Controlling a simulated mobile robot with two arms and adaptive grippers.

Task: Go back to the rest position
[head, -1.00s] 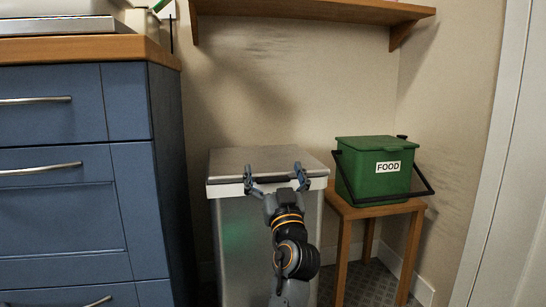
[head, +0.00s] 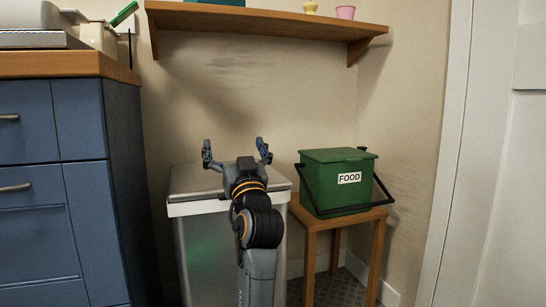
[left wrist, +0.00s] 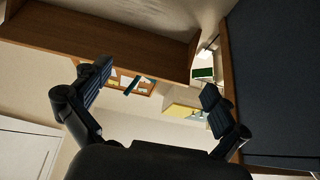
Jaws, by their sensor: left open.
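My left gripper (head: 237,152) is open and empty in the head view. Its fingers point up and away, in front of the wall and over the lid area of the metal bin (head: 205,185). In the left wrist view, the two fingers of this gripper (left wrist: 150,100) are spread wide with nothing between them. My right gripper is in neither view.
A green FOOD caddy (head: 338,182) stands on a small wooden stool (head: 345,221) right of the bin. A wooden shelf (head: 270,24) hangs above. Blue drawers (head: 35,200) with a wooden worktop (head: 60,65) stand at left. A white door frame (head: 450,150) is at right.

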